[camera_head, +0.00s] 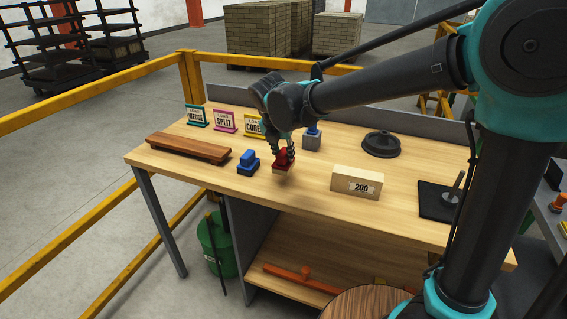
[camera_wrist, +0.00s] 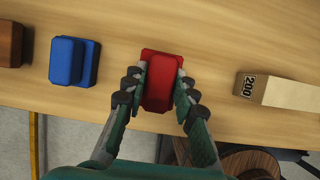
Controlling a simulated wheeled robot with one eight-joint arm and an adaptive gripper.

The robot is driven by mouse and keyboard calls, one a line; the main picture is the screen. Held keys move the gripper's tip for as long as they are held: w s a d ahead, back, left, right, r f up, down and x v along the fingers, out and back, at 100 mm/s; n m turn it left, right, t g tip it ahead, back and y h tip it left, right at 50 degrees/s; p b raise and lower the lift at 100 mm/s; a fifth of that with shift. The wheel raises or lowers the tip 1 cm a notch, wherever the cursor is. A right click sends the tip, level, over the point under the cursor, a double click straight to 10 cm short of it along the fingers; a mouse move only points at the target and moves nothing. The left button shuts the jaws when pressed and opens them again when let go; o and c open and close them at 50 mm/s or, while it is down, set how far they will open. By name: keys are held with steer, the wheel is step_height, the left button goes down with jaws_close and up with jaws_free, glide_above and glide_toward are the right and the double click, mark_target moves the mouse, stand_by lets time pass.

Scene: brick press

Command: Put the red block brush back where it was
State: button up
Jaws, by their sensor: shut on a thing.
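The red block brush (camera_head: 281,161) is at the middle of the wooden workbench, with pale bristles at its underside in the head view. My gripper (camera_head: 284,150) is shut on its upper part from above. In the wrist view the red block brush (camera_wrist: 160,82) sits between both fingers of my gripper (camera_wrist: 160,90). I cannot tell whether its bristles touch the tabletop or hang just above it. A blue block brush (camera_head: 248,162) stands to its left, apart from it, and also shows in the wrist view (camera_wrist: 68,61).
A brown wooden board (camera_head: 188,147) lies at the left of the bench. Signs for wedge (camera_head: 197,116), split (camera_head: 224,121) and core (camera_head: 254,126) stand behind. A "200" block (camera_head: 357,182) is to the right, a dark round part (camera_head: 381,144) behind it. Bare tabletop lies in front of the brushes.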

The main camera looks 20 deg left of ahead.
mark_target(284, 162)
steer(key=shift+f, duration=1.9)
steer(key=shift+f, duration=0.1)
steer(key=o, duration=1)
steer(key=v, duration=1.2)
